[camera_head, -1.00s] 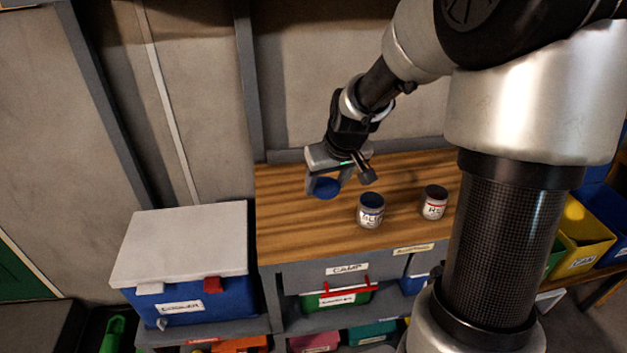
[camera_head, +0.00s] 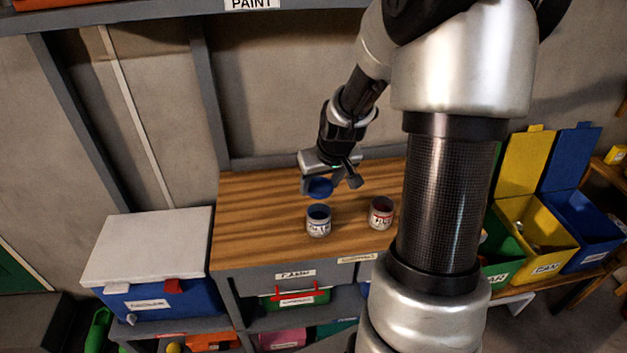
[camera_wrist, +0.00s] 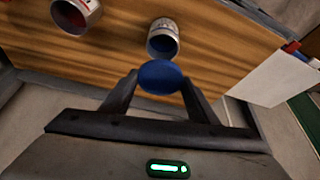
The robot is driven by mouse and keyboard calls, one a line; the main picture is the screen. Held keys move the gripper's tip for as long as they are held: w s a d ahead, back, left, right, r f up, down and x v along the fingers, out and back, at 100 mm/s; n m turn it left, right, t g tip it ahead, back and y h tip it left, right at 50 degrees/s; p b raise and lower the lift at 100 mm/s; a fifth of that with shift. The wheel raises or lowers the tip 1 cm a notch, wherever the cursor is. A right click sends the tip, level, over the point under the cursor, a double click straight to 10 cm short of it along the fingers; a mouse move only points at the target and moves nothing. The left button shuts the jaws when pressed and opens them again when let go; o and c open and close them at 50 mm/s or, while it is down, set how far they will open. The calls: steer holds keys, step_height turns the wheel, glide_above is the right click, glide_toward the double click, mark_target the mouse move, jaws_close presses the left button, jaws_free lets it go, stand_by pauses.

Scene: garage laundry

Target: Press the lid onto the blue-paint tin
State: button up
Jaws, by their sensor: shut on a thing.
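My gripper (camera_head: 322,187) is shut on a round blue lid (camera_wrist: 160,77), held flat between the two fingertips above the wooden bench. The lid also shows in the head view (camera_head: 320,188). The blue-paint tin (camera_head: 318,222) stands upright and open on the bench, with dark blue inside and a white label. In the wrist view the tin (camera_wrist: 163,42) is just beyond the lid, apart from it. In the head view the lid is above and slightly behind the tin.
A second open tin with red inside (camera_head: 381,213) stands close to the right. A white-lidded blue cooler (camera_head: 150,250) is left of the wooden bench (camera_head: 250,225). Yellow, green and blue bins are at the right. The bench's left part is clear.

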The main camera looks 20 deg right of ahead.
step_height(320, 180, down, 6)
steer(key=b, duration=0.5)
steer(key=shift+f, duration=0.2)
steer(key=shift+o, duration=0.2)
steer(key=shift+f+b, duration=0.55)
steer(key=shift+f, duration=0.1)
stand_by(1.7)
steer(key=o, duration=1.6)
steer(key=shift+c, duration=0.2)
steer(key=shift+r, duration=0.15)
steer(key=shift+r+p, duration=2.65)
steer(key=shift+r, duration=0.8)
jaws_close()
